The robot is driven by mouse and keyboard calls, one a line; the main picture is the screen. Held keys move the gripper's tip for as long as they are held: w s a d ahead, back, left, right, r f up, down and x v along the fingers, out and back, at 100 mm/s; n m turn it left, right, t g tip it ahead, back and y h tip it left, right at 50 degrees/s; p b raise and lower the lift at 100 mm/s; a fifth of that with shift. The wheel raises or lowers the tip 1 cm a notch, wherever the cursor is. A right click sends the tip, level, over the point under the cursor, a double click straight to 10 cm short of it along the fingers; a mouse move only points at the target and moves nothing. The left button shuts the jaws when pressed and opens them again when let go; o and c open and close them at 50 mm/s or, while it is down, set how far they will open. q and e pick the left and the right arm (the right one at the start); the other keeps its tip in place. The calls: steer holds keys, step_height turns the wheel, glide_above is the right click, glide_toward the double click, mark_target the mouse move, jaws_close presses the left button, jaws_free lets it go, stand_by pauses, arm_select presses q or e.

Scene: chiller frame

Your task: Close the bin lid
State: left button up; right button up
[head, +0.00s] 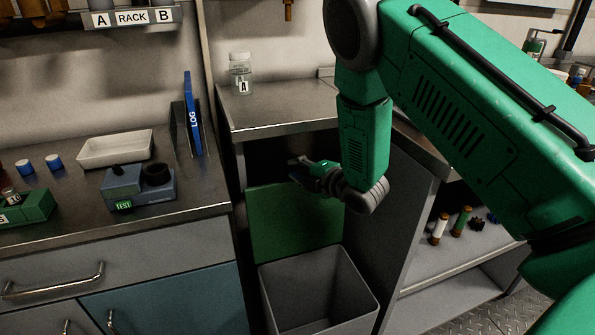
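The grey bin (318,291) stands under the counter in the lower middle of the head view, with its top open. Its green lid (293,225) stands raised, roughly upright, at the bin's back edge. My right gripper (299,172) is at the lid's upper edge, pointing left, with the green arm reaching in from the right. Its fingers are small and dark against the shadow, so I cannot tell whether they are open or touch the lid. My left gripper is out of view.
A counter (285,118) with a jar labelled A (240,75) is above the bin recess. A drawer cabinet (130,255) is to the left and a shelf with small bottles (460,221) to the right. The space above the bin's opening is clear.

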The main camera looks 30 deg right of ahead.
steer(key=shift+c, duration=0.8)
steer(key=shift+d, duration=0.25)
jaws_close()
steer(key=shift+d+f, duration=0.2)
steer(key=shift+d, duration=0.3)
steer(key=shift+d+f, duration=0.2)
steer(key=shift+d, duration=0.3)
jaws_free()
steer(key=shift+o, duration=0.8)
steer(key=shift+a+r, duration=0.1)
steer(key=shift+a, duration=0.2)
steer(key=v, duration=1.2)
steer(key=shift+a, duration=0.4)
